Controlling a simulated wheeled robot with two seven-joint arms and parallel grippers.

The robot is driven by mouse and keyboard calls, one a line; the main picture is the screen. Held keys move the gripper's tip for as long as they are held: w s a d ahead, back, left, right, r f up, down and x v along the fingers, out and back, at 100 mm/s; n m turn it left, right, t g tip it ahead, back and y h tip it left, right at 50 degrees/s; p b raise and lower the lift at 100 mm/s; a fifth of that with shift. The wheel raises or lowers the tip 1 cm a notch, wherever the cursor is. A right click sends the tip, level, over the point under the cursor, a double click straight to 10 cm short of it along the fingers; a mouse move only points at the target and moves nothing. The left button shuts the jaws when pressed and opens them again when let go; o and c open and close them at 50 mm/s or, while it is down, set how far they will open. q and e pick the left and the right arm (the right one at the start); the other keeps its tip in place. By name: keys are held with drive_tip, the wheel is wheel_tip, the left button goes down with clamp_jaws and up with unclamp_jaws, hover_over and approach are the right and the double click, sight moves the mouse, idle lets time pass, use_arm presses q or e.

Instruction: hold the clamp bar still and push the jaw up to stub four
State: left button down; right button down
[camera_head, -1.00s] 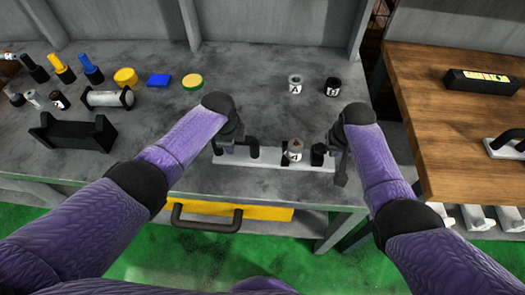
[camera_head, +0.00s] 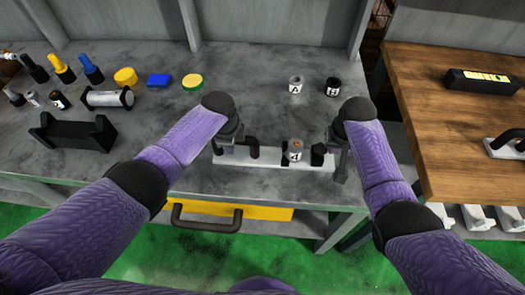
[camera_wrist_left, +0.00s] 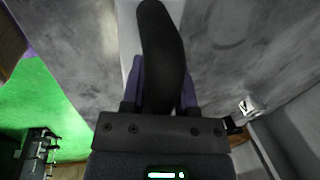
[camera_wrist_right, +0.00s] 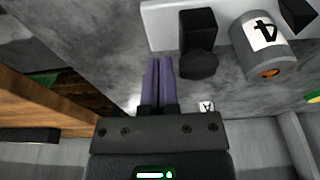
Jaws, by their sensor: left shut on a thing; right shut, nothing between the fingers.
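The clamp bar (camera_head: 270,160) is a pale strip on the grey bench with a black upright handle (camera_head: 252,151). My left gripper (camera_head: 229,149) is shut on the black handle, which stands between its fingers in the left wrist view (camera_wrist_left: 160,50). Stub four (camera_head: 294,151) is a grey cylinder marked 4 with a coppery top. The black jaw (camera_head: 317,154) is just right of it. In the right wrist view a narrow gap shows between jaw (camera_wrist_right: 198,45) and stub four (camera_wrist_right: 262,45). My right gripper (camera_head: 340,172) is shut and empty by the bar's right end; its fingertips (camera_wrist_right: 159,65) appear apart from the jaw.
Stubs A (camera_head: 295,85) and B (camera_head: 332,87) stand behind the bar. Coloured tools, a roller on a stand and a black cradle (camera_head: 72,132) are at the left. A wooden table (camera_head: 430,125) is at the right. Bench around the bar is mostly clear.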

sight(316, 148)
use_arm(q)
drive_tip(key=shift+d, duration=0.1)
use_arm(e)
drive_tip(key=shift+a, duration=2.25)
drive_tip(key=shift+w+r, duration=0.1)
drive_tip(key=shift+r, duration=0.85)
drive_tip(key=shift+d+r, duration=0.25)
drive_tip(key=shift+r, duration=1.05)
drive_tip(key=shift+d+r, duration=0.25)
drive_tip(key=shift+r, duration=1)
use_arm(q)
drive_tip(key=shift+c, duration=1.4)
unclamp_jaws()
wheel_tip(316, 148, up, 12)
drive_tip(key=s, duration=0.2)
drive_tip(key=shift+s, duration=0.15)
drive_tip(key=shift+f, duration=0.1)
